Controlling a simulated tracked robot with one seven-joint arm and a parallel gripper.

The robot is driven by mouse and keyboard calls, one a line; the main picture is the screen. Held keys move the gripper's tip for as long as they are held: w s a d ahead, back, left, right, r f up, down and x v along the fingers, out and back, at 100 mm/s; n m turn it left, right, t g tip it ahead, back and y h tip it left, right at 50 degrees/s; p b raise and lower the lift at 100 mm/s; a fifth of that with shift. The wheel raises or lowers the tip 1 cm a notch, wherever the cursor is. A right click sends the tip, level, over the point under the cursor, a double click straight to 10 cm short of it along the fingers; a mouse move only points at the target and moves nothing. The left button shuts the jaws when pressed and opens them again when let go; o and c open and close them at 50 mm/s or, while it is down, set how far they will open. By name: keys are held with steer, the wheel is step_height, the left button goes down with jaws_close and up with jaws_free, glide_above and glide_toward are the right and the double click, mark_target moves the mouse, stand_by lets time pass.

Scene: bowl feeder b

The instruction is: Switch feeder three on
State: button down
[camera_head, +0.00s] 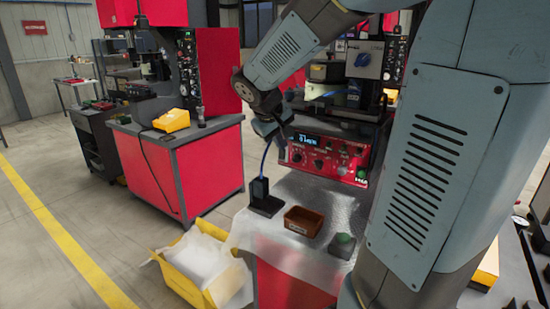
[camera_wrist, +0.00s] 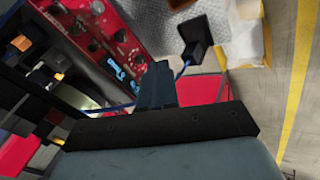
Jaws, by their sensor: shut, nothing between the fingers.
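A red control box (camera_head: 320,158) with a lit blue display (camera_head: 309,139), several dark knobs and small buttons stands at the back of the bench. In the wrist view the red control box (camera_wrist: 95,30) is at upper left, tilted, its display (camera_wrist: 115,69) close to my fingertips. My gripper (camera_head: 270,130) is beside the left end of the box in the head view. In the wrist view my gripper (camera_wrist: 158,70) shows its fingers shut together with nothing held. I cannot read which feeder the box belongs to, nor tell its switch state.
A black upright block (camera_head: 263,195) with a blue cable, a brown bin (camera_head: 303,221) and a green-topped button box (camera_head: 343,243) stand on the bench's silvery top. A yellow crate (camera_head: 183,281) with white plastic is on the floor at left. My arm covers the bench's right side.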

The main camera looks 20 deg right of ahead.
mark_target(282, 154)
steer(key=w+f+n+h, duration=0.1)
steer(key=w+f+n, duration=0.1)
steer(key=w+f, duration=0.3)
steer(key=w+f+n+t+h, duration=0.1)
steer(key=w+f, duration=0.4)
steer(key=w, duration=0.9)
steer(key=shift+w+d+f+n+h, duration=0.15)
steer(key=shift+d+n+h, duration=0.3)
steer(key=shift+n, duration=0.15)
steer(key=shift+w+d+r+x, duration=0.15)
steer(key=shift+d+r+x, duration=0.1)
steer(key=shift+x, duration=1.95)
steer(key=shift+w+d+r+x, duration=0.15)
steer(key=shift+r+x, duration=0.15)
steer(key=shift+x, duration=1.95)
steer(key=shift+w+d+r+x, duration=0.1)
steer(key=shift+d+r+x, duration=0.15)
steer(key=shift+x, duration=1.95)
